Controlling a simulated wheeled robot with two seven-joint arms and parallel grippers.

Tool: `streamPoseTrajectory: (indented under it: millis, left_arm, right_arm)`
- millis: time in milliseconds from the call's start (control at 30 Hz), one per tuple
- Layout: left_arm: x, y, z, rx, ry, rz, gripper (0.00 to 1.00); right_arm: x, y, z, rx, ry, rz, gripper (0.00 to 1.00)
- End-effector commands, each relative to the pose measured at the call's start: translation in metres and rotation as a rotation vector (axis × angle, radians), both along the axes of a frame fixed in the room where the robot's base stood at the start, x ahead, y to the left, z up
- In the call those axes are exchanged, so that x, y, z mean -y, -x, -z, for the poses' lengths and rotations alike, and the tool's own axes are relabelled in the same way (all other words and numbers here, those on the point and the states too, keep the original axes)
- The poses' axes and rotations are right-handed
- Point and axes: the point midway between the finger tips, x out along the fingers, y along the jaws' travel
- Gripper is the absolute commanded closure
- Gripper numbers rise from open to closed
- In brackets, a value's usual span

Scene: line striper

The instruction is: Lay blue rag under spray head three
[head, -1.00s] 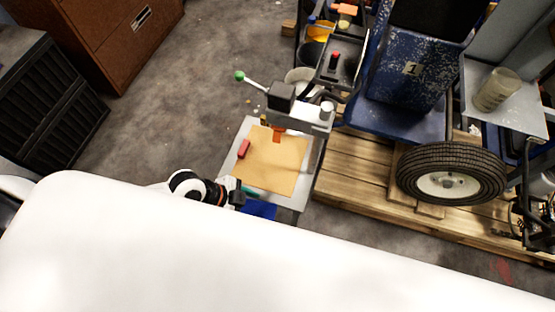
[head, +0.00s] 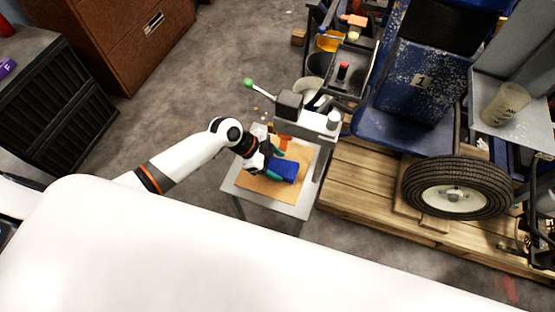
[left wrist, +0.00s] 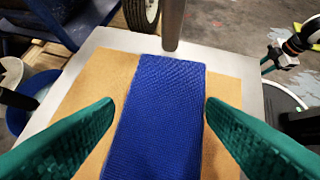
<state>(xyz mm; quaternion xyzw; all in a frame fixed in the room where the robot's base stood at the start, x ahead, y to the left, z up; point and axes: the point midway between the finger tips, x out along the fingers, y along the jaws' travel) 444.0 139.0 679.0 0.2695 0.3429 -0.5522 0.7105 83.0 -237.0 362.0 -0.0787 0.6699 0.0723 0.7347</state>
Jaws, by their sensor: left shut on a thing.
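The blue rag (head: 285,172) is a folded strip above or on the tan sheet on the small grey table. My left gripper (left wrist: 160,105) is shut on the rag, with a teal finger on each side of it in the left wrist view. An orange tip (head: 284,141), which looks like a spray head, hangs below the grey arm over the table, just behind the rag. Its number is not readable. Whether the rag touches the sheet is unclear. My right gripper (left wrist: 274,61) shows small at the upper right of the left wrist view, its opening unclear.
The tan sheet (head: 254,186) lies on the grey table (head: 243,196). A grey post (left wrist: 173,25) stands at the rag's far end. The machine with a black tyre (head: 456,187) sits on a wooden pallet (head: 363,185) to the right. Bare floor lies left of the table.

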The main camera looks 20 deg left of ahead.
Motion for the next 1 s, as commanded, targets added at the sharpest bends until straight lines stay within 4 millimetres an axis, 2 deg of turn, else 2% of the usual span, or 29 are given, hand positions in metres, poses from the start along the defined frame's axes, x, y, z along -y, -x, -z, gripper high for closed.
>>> streamPoseTrajectory:
  millis: [33, 100, 233, 533, 567, 700, 1000]
  left_arm:
    - [0.001, -0.011, -0.001, 0.002, 0.002, -0.001, 0.64]
    - [0.002, -0.02, 0.0, 0.0, 0.003, -0.001, 0.64]
    - [0.001, -0.016, 0.014, -0.002, 0.002, 0.0, 0.65]
    - [0.001, -0.016, 0.017, 0.0, 0.001, 0.0, 0.65]
    - [0.001, -0.016, 0.017, 0.0, 0.0, 0.0, 0.34]
    - [0.001, -0.016, 0.016, 0.0, 0.0, 0.0, 0.11]
    - [0.001, -0.016, 0.014, 0.0, 0.0, 0.0, 0.11]
  right_arm:
    - [0.0, 0.001, 0.0, -0.001, 0.0, 0.0, 0.64]
    - [0.0, 0.001, 0.0, -0.002, 0.0, 0.0, 0.64]
    - [0.0, 0.001, -0.001, -0.002, 0.0, 0.0, 0.64]
    - [0.0, 0.001, 0.001, -0.001, -0.001, -0.001, 0.64]
    - [0.0, 0.001, 0.001, -0.001, -0.001, -0.001, 0.64]
    - [-0.001, 0.001, 0.0, -0.001, -0.001, -0.002, 0.64]
    - [-0.002, 0.001, -0.002, -0.001, -0.003, -0.002, 0.64]
